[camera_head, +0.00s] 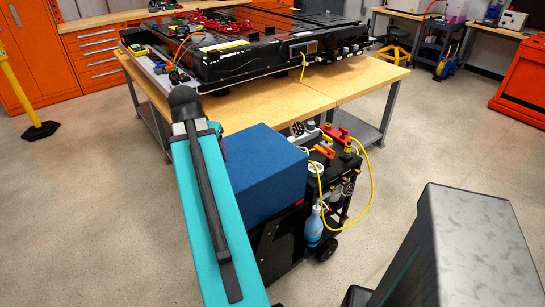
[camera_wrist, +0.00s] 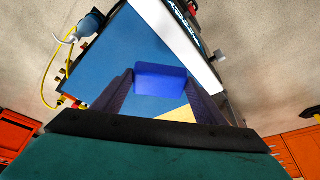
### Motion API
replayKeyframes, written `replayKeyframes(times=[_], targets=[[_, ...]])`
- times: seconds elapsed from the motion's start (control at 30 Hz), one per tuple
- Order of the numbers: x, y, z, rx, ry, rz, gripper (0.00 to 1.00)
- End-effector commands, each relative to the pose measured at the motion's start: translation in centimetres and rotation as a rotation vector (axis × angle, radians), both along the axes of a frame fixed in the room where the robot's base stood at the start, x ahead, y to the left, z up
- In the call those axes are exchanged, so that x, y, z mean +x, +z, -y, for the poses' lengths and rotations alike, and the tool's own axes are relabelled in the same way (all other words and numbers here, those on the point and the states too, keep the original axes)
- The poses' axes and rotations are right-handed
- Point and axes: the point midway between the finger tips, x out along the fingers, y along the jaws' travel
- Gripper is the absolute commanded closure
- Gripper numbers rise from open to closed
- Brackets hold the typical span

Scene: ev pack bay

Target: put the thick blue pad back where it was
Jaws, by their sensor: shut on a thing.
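In the wrist view, my gripper (camera_wrist: 160,88) has its two dark fingers on either side of a thick bright blue pad (camera_wrist: 161,78) and is shut on it. Behind the pad lies a broad, duller blue surface (camera_wrist: 120,55); I cannot tell whether they touch. In the head view, my teal arm reaches forward past a large blue block (camera_head: 262,175) on a black cart (camera_head: 275,245). My gripper and the held pad are hidden there.
A wooden bench (camera_head: 300,105) carries a black battery pack (camera_head: 265,55) with cables and small parts. Orange cabinets (camera_head: 35,60) stand at the back left. Open floor lies right.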

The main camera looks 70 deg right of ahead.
Motion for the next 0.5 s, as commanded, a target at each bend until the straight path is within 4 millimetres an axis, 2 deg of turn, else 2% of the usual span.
replayKeyframes(times=[0.03, 0.2, 0.5], targets=[[-1.6, -0.3, 0.8, 0.0, -0.042, 0.0, 0.56], [-6.4, -0.8, 3.2, -0.003, -0.18, -0.001, 0.56], [-15.2, -1.6, 6.2, -0.011, -0.423, -0.003, 0.56]])
